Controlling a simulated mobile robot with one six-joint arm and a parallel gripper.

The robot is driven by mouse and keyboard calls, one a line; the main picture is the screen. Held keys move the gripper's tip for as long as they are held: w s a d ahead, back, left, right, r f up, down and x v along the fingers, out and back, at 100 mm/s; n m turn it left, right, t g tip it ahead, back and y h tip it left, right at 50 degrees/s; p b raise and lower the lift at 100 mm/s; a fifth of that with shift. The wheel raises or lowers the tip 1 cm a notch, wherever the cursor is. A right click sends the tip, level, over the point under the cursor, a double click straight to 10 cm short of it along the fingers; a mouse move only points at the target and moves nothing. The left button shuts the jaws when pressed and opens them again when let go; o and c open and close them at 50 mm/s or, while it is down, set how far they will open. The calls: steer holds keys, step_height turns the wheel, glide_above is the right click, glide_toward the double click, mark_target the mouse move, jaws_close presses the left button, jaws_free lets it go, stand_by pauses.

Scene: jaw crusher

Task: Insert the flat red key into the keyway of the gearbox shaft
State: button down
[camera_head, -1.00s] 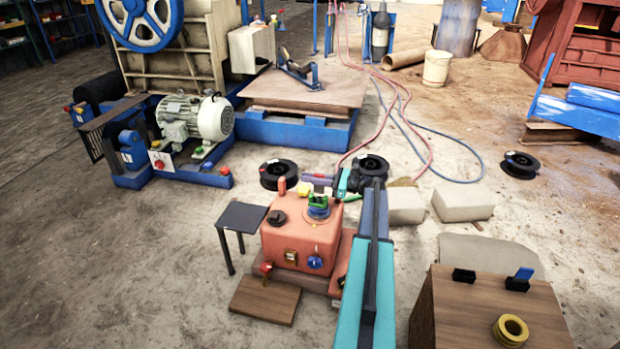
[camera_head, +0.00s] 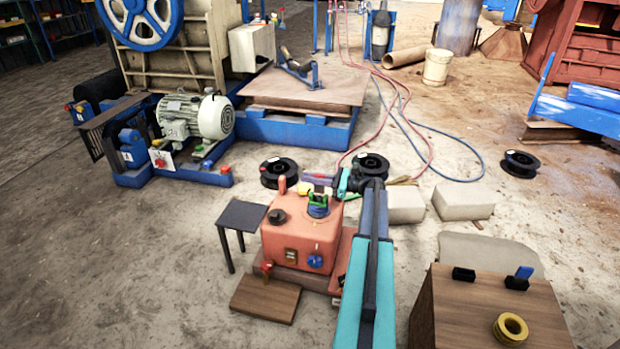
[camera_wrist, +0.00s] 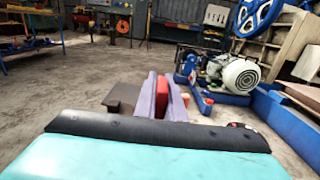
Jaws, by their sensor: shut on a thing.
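The gearbox (camera_head: 300,238) is a salmon-red box on a base plate, left of my arm. Its shaft (camera_head: 318,210), with green and blue parts, stands up from the top. My gripper (camera_head: 321,179) has purple fingers and is just above the shaft. In the wrist view its fingers (camera_wrist: 162,100) are closed around a red piece (camera_wrist: 163,92), which appears to be the flat red key. The keyway is too small to see, and I cannot tell whether the key touches the shaft.
A small dark table (camera_head: 242,215) stands left of the gearbox, and a wooden board (camera_head: 265,299) lies in front. A wooden crate (camera_head: 480,310) stands at the lower right. Black spools (camera_head: 279,172) and pale blocks (camera_head: 463,199) lie behind.

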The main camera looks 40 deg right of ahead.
mark_target(311, 193)
steer(key=shift+f+p, duration=0.3)
steer(key=shift+f, duration=2.5)
stand_by(1.0)
steer(key=c, duration=1.8)
jaws_free()
steer(key=shift+o, duration=0.2)
steer(key=shift+s, duration=0.1)
steer(key=p+v, duration=0.3)
steer(key=v, duration=1)
steer(key=shift+s+d, duration=0.2)
steer(key=shift+s, duration=0.1)
